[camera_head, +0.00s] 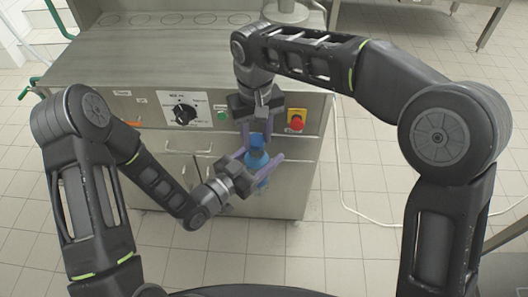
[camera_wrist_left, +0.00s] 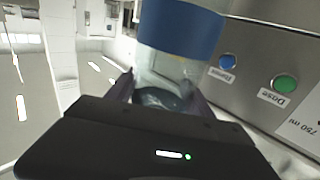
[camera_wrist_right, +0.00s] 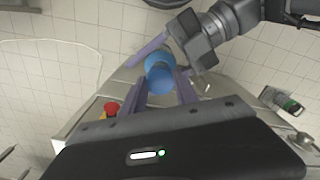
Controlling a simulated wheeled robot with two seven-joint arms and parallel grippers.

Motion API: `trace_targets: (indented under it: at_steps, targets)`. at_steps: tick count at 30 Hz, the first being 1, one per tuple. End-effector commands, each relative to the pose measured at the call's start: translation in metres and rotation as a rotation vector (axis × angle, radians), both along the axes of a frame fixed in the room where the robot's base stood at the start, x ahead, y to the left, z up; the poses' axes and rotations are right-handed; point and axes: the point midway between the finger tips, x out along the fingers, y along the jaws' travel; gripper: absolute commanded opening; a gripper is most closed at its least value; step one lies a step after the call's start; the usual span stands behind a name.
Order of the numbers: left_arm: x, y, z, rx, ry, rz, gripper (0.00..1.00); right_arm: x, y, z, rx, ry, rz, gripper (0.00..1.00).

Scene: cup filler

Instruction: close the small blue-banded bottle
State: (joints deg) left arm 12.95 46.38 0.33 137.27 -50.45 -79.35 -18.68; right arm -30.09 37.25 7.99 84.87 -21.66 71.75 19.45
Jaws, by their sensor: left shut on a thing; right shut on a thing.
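The small blue-banded bottle (camera_head: 256,161) is upright in front of the steel machine, between the fingers of my left gripper (camera_head: 261,159), which is shut on it. In the left wrist view its clear body (camera_wrist_left: 170,68) shows with a wide blue band (camera_wrist_left: 180,26) above the fingers. My right gripper (camera_head: 257,128) points down from above and is shut on a blue cap (camera_head: 256,140) at the bottle's top. The cap also shows between its fingers in the right wrist view (camera_wrist_right: 161,82). Whether the cap is seated on the neck is hidden.
The steel machine (camera_head: 200,60) stands close behind the bottle. Its front panel carries a black dial (camera_head: 183,114), a green button (camera_head: 222,115) and a red emergency button (camera_head: 296,119) near my right gripper. The tiled floor in front is clear.

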Motion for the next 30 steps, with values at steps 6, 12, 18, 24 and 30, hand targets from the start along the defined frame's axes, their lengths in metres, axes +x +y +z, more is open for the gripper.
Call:
trace_targets:
  at_steps: [6,12,18,24,30]
  targets:
    - [0.0002,-0.0003,0.0012,-0.001,-0.003,0.000,0.00,-0.0008,0.0000,0.0010,0.000,0.001,0.000,0.00]
    - [0.0002,-0.0003,0.0012,-0.001,-0.003,0.000,0.00,-0.0009,0.0001,0.0010,0.000,0.001,0.000,0.00]
    - [0.0002,-0.0003,0.0012,-0.001,-0.003,0.000,0.00,-0.0009,0.0001,0.0010,0.000,0.001,0.000,0.00]
    - [0.0002,-0.0003,0.0012,-0.001,-0.003,0.000,0.00,-0.0009,0.0001,0.0008,0.000,0.001,0.000,0.00]
    - [0.0002,-0.0003,0.0012,-0.001,-0.003,0.000,0.00,-0.0012,-0.0001,-0.0074,-0.002,0.004,0.000,0.00]
